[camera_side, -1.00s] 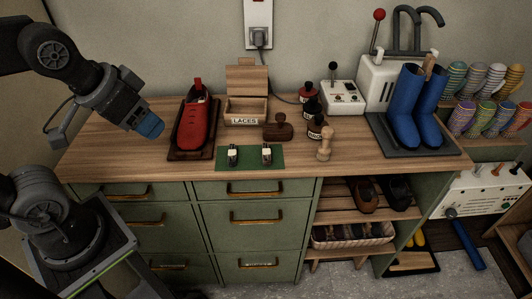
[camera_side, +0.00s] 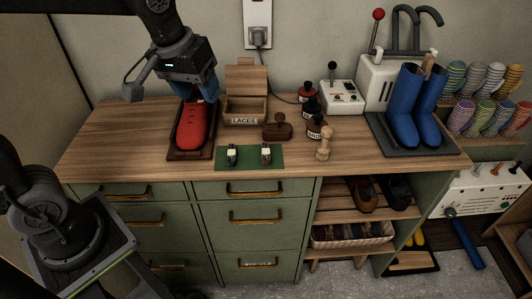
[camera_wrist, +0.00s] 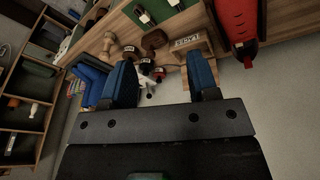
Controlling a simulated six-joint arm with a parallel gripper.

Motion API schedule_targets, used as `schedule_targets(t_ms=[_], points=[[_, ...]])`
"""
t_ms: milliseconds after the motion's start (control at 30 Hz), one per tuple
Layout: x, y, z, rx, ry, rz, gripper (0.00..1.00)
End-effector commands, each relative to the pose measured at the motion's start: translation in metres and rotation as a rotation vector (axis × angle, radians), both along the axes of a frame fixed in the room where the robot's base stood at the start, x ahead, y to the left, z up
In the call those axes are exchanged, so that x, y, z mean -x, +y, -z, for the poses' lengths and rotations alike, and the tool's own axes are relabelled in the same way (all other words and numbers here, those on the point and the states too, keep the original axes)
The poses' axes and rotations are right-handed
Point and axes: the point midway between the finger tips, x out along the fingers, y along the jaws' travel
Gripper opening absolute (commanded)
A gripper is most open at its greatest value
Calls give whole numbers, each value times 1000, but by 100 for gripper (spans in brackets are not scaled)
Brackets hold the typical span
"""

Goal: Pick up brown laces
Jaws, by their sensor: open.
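Two small dark items with white bands, one at the left (camera_side: 232,155) and one at the right (camera_side: 266,154), lie on a green mat (camera_side: 249,164) at the bench's front. They may be laces; I cannot tell their colour. A wooden box labelled LACES (camera_side: 244,120) stands behind the mat with its lid up; its contents are not clear. It also shows in the wrist view (camera_wrist: 190,43). My gripper (camera_side: 206,88) is above the back end of the red shoe (camera_side: 191,130), left of the box. Its blue fingers are apart and empty in the wrist view (camera_wrist: 162,82).
A brown stamp-like tool (camera_side: 278,127), dark jars (camera_side: 314,127) and a wooden peg figure (camera_side: 324,145) stand right of the box. Blue boots (camera_side: 405,110) stand further right. The bench's left end (camera_side: 105,140) is clear.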

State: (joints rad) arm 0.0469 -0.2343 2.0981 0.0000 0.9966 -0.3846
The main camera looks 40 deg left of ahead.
Motion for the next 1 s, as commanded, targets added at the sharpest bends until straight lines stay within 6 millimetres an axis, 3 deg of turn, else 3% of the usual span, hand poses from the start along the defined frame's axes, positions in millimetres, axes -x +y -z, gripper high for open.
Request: schedule_targets(t_ms=[33,200,400,600,767,1000], points=[[-19,-4,7,11,38,-42,54],[-74,-15,32,41,141,-198,54],[-123,-29,71,51,235,-357,54],[-143,-35,94,50,276,-437,54],[-144,-36,112,49,283,-447,54],[-144,-35,158,49,283,-446,54]])
